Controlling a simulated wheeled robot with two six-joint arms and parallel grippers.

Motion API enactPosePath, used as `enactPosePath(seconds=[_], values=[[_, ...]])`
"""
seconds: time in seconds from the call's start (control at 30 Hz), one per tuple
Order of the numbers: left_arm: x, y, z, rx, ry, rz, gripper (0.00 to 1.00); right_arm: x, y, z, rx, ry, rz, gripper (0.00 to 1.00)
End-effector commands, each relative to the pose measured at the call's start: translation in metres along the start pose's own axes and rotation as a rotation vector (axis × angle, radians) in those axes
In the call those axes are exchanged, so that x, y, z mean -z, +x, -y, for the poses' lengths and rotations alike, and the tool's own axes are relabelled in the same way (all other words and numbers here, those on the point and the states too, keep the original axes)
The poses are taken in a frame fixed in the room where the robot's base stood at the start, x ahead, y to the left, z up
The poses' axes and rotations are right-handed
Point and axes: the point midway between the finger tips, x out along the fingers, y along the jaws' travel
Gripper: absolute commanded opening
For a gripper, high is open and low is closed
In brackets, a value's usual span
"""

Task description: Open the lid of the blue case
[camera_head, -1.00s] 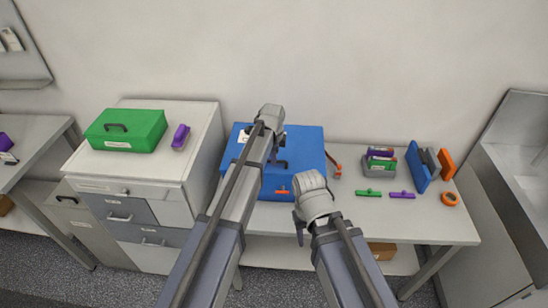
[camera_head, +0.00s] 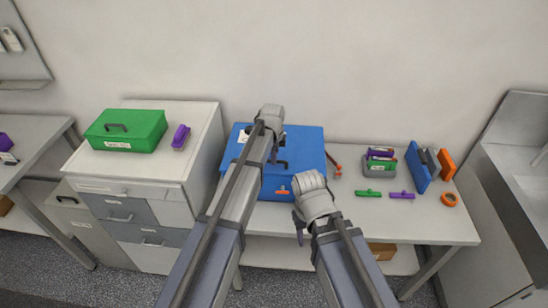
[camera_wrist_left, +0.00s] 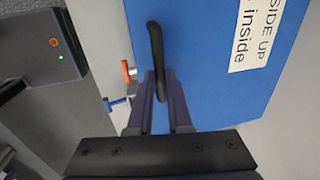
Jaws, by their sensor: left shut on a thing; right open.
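The blue case (camera_head: 305,145) lies on the table in front of the wall, its lid shut. In the left wrist view its blue lid (camera_wrist_left: 200,70) fills the right half, with a white label (camera_wrist_left: 255,32) and a black handle (camera_wrist_left: 155,45). My left gripper (camera_wrist_left: 160,92) is shut on the handle. In the head view my left gripper (camera_head: 279,152) is over the case, partly hidden by its own arm. My right gripper (camera_head: 299,228) is open and empty at the front right of the case. An orange latch (camera_head: 282,192) shows on the case's front.
A green case (camera_head: 128,128) and a purple object (camera_head: 180,137) stand on the drawer cabinet at left. To the right of the case are a grey holder (camera_head: 379,168), several coloured tools and an upright blue object (camera_head: 417,168).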

Motion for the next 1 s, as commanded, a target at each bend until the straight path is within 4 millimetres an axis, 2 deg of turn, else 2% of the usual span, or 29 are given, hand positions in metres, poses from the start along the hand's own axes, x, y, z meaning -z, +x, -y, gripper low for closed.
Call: enactPosePath(seconds=[0.17,0.5,0.7,1.0], values=[[0.0,-0.019,0.013,-0.047,0.0,0.0,0.0,-0.001,-0.023,-0.002,0.001,0.004,0.0,0.5],[0.001,-0.073,0.051,-0.233,-0.001,0.0,0.0,-0.005,-0.084,-0.008,0.003,0.014,0.0,0.5],[0.0,-0.1,0.076,-0.238,0.0,0.0,0.0,-0.007,-0.116,-0.011,0.003,0.012,0.002,0.5],[0.0,-0.122,0.112,-0.235,0.0,0.0,0.0,-0.009,-0.144,-0.013,0.003,0.013,0.003,0.5]])
